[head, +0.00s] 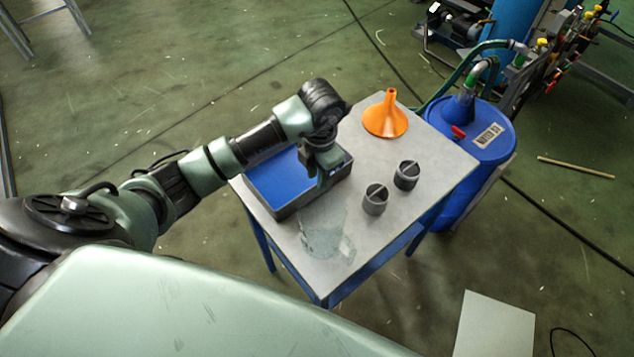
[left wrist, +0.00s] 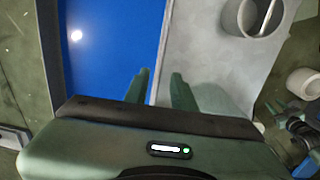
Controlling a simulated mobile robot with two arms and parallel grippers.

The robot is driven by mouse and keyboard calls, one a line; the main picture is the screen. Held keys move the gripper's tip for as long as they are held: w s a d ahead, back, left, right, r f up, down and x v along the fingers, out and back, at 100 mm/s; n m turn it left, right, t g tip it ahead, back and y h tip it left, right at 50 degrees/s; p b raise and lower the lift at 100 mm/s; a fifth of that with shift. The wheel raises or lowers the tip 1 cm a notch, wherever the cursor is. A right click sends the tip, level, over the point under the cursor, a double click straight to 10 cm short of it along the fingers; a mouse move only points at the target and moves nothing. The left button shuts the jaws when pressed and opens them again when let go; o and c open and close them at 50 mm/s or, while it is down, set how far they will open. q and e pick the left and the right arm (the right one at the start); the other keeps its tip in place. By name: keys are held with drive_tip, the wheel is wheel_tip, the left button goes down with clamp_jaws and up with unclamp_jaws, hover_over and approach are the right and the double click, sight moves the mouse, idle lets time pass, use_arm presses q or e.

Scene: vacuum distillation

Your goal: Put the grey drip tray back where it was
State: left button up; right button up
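The grey drip tray (head: 291,210) is a shallow box with dark grey walls and a bright blue inside floor. It sits at the left side of a small table. The tray also shows in the left wrist view (left wrist: 46,45). My left gripper (head: 322,182) points down at the tray's right wall and hides part of it. In the left wrist view its two fingers (left wrist: 160,78) stand apart, one on the blue side and one on the table side of the wall. Whether they touch the wall is unclear. My right gripper is out of view.
The grey-topped table (head: 405,215) also bears a clear glass jug (head: 325,238), two grey cups (head: 375,199) (head: 407,176) and an orange funnel (head: 386,118). A blue drum (head: 485,150) stands at the table's right. Bare tabletop shows around the cups.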

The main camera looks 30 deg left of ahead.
use_arm(q)
wheel_tip(320, 180, up, 8)
drive_tip(key=b, duration=0.1)
drive_tip(key=shift+d, duration=0.15)
drive_tip(key=shift+s+r, duration=0.1)
idle(0.4)
